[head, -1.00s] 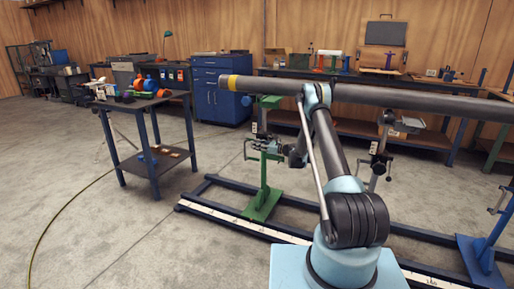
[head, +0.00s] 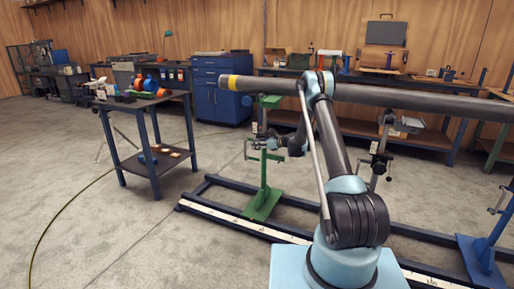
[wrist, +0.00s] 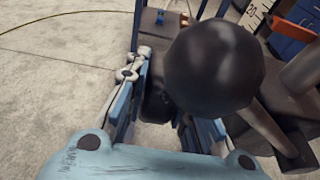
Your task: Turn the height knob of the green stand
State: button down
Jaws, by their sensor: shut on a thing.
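The green stand (head: 264,182) stands on the dark floor rail in the head view, left of my arm. My gripper (head: 267,144) is at the stand's upper part, small and partly hidden by the stand and my arm. In the wrist view, a round black knob (wrist: 215,68) fills the centre, close to the camera. My gripper (wrist: 172,100) is shut on the knob, with one finger on its left and the other partly hidden beneath it. The exact contact is hidden.
A long grey pipe (head: 400,97) with a yellow band runs above the stand. A blue stand (head: 480,250) is at the right of the rail (head: 225,214). A side table (head: 140,103) with tools stands at the left. Open floor lies in front of it.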

jog(key=c, duration=1.4)
grip_release()
jog(key=shift+o, duration=0.2)
jog(key=v, duration=1.2)
